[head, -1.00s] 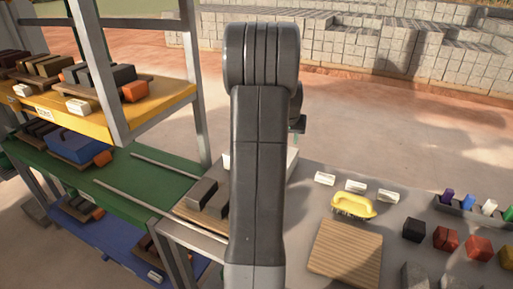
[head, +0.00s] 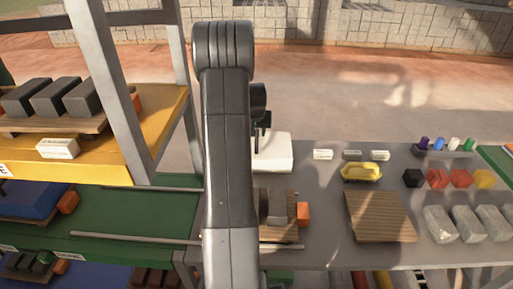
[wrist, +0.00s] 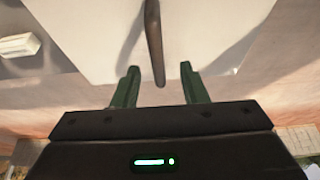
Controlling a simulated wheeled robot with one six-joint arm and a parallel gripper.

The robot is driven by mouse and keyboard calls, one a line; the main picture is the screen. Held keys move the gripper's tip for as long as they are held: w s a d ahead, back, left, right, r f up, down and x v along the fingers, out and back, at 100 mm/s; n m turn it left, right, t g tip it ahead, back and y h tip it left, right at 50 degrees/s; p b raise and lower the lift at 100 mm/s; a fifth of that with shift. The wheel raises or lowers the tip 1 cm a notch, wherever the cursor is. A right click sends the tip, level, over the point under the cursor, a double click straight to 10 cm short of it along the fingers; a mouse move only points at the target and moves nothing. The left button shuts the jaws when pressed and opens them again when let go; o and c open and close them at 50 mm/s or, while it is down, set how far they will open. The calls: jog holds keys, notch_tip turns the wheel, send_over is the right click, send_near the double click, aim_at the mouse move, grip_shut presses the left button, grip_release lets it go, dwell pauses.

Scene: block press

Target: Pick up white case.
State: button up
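The white case (head: 272,153) stands on the grey table just right of my arm in the head view, partly hidden by my arm. In the wrist view its pale surface (wrist: 90,40) fills the upper middle, with a dark brown handle (wrist: 154,45) running down it. My gripper (wrist: 161,80) is open and empty, its two green fingers apart. The handle's lower end appears between the fingertips, with gaps on both sides. In the head view my gripper (head: 262,135) is over the case.
Several white labelled blocks (head: 323,154), a yellow tool (head: 361,172), a wooden board (head: 380,216) and coloured blocks stand on the table to the right. A board (head: 290,229) with grey blocks and an orange block lies in front. A loaded yellow shelf (head: 120,172) rises at left.

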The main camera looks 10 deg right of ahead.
aim_at(257, 134)
jog(key=shift+p+x, duration=0.6)
jog(key=shift+x, duration=1.7)
jog(key=shift+w+d+r, duration=0.1)
jog(key=shift+w+d, duration=0.05)
grip_shut()
